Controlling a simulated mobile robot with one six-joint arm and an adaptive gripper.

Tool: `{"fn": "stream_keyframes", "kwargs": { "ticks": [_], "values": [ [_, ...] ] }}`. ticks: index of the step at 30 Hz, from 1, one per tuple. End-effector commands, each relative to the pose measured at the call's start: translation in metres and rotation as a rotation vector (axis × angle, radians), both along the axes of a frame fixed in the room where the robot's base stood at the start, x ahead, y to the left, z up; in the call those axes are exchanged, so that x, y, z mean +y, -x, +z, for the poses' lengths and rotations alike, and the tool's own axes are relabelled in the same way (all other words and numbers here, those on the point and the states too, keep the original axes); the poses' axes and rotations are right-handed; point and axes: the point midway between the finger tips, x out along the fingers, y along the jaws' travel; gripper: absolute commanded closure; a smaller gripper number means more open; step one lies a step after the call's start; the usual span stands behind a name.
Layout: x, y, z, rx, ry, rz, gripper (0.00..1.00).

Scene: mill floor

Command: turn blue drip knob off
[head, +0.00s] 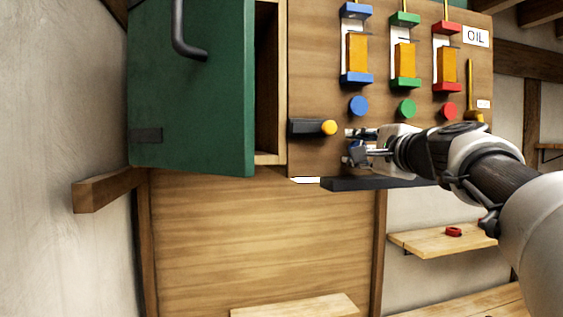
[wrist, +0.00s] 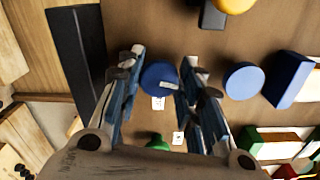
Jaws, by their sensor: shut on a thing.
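The blue drip knob (wrist: 160,78) is a small round knob with a pale mark on its edge, on the brown wooden panel. In the wrist view it lies between the two fingers of my gripper (wrist: 162,68), which is shut on it. In the head view my gripper (head: 351,145) is against the panel, below the blue round disc (head: 358,105), and largely hides the knob. That blue disc also shows in the wrist view (wrist: 243,80), to the right of the fingers. Small white labels (wrist: 158,103) are beside the knob.
Green (head: 407,108) and red (head: 447,111) discs sit right of the blue one, under oil glasses. A yellow knob (head: 329,127) on a dark block is close left of my gripper. A dark ledge (head: 370,184) runs below. A green door (head: 190,85) stands open at left.

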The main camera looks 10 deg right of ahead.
Motion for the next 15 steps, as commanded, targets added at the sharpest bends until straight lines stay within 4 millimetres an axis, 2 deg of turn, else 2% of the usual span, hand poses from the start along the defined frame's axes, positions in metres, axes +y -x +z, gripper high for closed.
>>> {"fn": "stream_keyframes", "kwargs": {
  "ticks": [6,15],
  "values": [
    [0.0007,-0.0001,-0.0022,-0.005,0.127,0.002,0.9],
    [0.0008,-0.0001,-0.0016,-0.006,0.207,0.002,0.9]
  ]
}}
